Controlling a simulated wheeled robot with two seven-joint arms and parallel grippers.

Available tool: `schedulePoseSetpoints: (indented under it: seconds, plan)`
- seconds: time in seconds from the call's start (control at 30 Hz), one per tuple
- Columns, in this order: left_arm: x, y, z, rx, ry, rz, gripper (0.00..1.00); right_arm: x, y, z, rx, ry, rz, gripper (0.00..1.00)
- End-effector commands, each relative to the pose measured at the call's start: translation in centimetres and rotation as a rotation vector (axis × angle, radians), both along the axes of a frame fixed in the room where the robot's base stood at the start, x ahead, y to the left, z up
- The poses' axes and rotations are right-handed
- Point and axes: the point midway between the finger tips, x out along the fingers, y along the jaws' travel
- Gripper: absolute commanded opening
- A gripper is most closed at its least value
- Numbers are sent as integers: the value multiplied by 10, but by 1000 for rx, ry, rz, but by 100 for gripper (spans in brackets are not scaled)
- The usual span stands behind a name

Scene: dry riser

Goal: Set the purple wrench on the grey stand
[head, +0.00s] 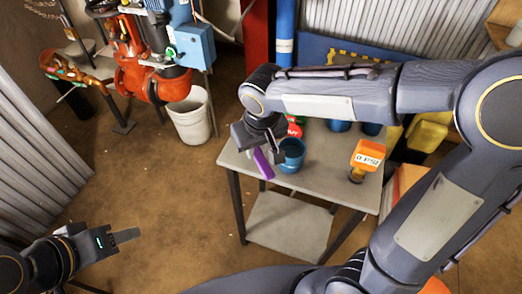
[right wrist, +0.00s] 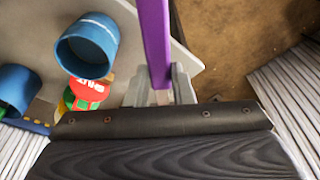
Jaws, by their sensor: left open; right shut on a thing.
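The purple wrench (head: 263,164) is in my right gripper (head: 258,143), near the left edge of the grey stand (head: 325,172), a table-like piece with a lower shelf. In the right wrist view the purple wrench (right wrist: 155,40) runs straight out from between the fingers of my right gripper (right wrist: 160,88). Its held end is partly hidden there. I cannot tell whether the wrench touches the stand top. My left gripper (head: 122,238) is open and empty over the floor at lower left, away from the stand.
A blue cup (head: 291,156) stands close beside the wrench; it also shows in the right wrist view (right wrist: 87,45). A red-lidded item (head: 294,128) and an orange tool (head: 367,155) are on the stand. A white bucket (head: 190,118) and red pipework (head: 135,75) stand left.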

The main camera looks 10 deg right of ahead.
Motion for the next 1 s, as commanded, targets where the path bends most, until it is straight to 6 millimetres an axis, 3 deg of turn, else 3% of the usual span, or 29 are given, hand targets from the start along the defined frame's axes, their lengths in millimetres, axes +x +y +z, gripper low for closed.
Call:
schedulePoseSetpoints:
  seconds: [0.1,0.33,0.47,0.73,1.0]
  plan:
    - [0,0,1,0,0,0,47,24,-6,-21,-3,5,-1,0]
    - [0,0,2,0,0,0,47,50,-12,-51,-1,1,0,0]
    - [0,0,2,0,0,0,47,55,-13,-58,-1,0,0,0]
    - [0,0,-1,0,0,0,47,61,-14,-93,0,1,1,0]
    - [0,0,0,0,0,0,47,61,-14,-95,0,-2,0,0]
